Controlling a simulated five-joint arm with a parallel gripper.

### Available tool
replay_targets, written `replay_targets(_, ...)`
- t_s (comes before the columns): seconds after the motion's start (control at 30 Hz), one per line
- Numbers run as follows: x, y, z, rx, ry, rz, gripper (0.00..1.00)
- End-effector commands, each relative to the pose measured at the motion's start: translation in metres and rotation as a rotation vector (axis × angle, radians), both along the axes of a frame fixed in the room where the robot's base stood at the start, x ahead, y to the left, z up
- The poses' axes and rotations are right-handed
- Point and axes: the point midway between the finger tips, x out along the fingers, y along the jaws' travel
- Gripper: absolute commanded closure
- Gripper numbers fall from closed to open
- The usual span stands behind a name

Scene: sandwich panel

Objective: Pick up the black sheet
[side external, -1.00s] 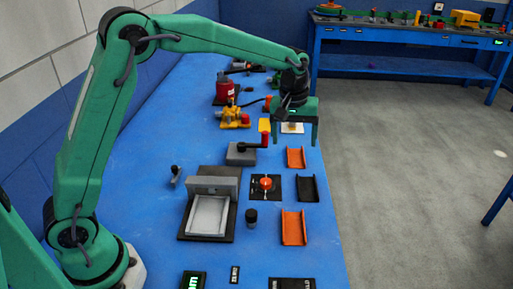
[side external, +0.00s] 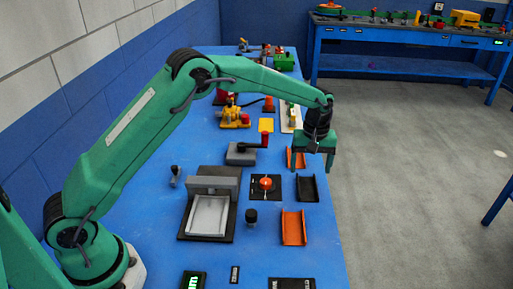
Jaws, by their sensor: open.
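The black sheet (side external: 307,188) is a small dark channel-shaped piece with raised sides. It lies flat on the blue table near its right edge, between two orange sheets. My gripper (side external: 312,168) is open and points down. In the picture it shows just above the far end of the black sheet and partly covers the farther orange sheet (side external: 291,160). Its fingers appear empty. I cannot tell its exact height above the table. The nearer orange sheet (side external: 293,227) lies in front of the black sheet.
A black plate with a red knob (side external: 265,184) sits left of the black sheet. A grey press with a white tray (side external: 208,215) stands farther left.

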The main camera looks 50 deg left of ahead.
Motion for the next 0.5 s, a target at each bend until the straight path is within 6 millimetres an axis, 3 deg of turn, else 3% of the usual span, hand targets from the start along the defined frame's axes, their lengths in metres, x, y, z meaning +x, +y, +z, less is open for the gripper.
replay_targets(0.5,-0.001,0.000,-0.022,0.000,0.003,-0.001,0.20)
